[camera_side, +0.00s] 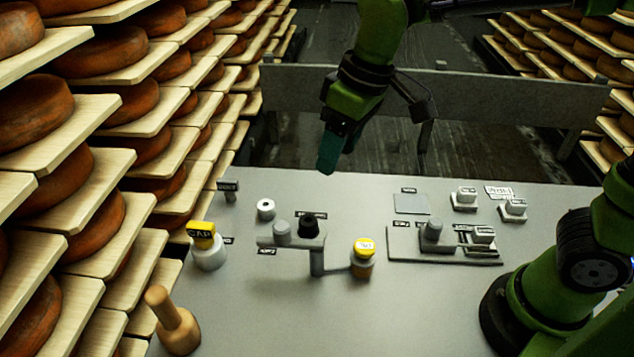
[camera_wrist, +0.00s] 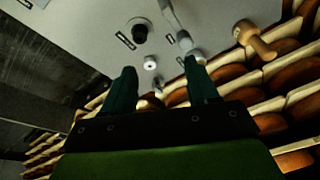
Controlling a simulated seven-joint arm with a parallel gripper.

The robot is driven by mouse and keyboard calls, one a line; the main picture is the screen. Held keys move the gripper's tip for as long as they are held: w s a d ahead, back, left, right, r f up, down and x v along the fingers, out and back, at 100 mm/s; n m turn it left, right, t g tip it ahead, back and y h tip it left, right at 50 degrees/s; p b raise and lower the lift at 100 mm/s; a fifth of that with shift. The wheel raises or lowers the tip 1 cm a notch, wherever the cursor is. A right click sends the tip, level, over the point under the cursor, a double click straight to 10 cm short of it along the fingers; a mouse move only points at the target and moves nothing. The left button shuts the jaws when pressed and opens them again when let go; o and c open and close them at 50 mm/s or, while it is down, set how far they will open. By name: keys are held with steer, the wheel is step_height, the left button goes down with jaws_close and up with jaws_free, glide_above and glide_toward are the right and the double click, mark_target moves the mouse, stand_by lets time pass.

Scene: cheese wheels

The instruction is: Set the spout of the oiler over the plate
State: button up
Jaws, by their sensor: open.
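A small jar with a yellow labelled top (camera_side: 363,256) stands at the table's middle front, with a thin grey bar reaching left from it. I cannot tell for certain that it is the oiler and the bar its spout; the labels are too small to read. A flat grey square plate (camera_side: 411,204) lies on the table behind the grey base, with nothing on it. My gripper (camera_side: 328,160) is in the air near the table's back edge, apart from both. In the wrist view my gripper (camera_wrist: 160,68) is open, with nothing between its fingers.
A white cylinder with a yellow CAP block (camera_side: 201,235), a wooden handle (camera_side: 170,320), a white ring (camera_side: 266,208) and a black knob (camera_side: 309,226) stand on the left. A grey base (camera_side: 400,250) carries blocks. Cheese shelves (camera_side: 110,190) flank the left. The front middle is clear.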

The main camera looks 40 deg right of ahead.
mark_target(283, 226)
steer(key=shift+w+a+r+n+g+h, duration=0.8)
steer(key=shift+w+a+n, duration=1.25)
steer(key=shift+a+n, duration=1.85)
steer(key=shift+m+g, duration=0.3)
steer(key=f, duration=1.6)
steer(key=shift+a+f, duration=0.25)
steer(key=shift+f, duration=0.15)
jaws_close()
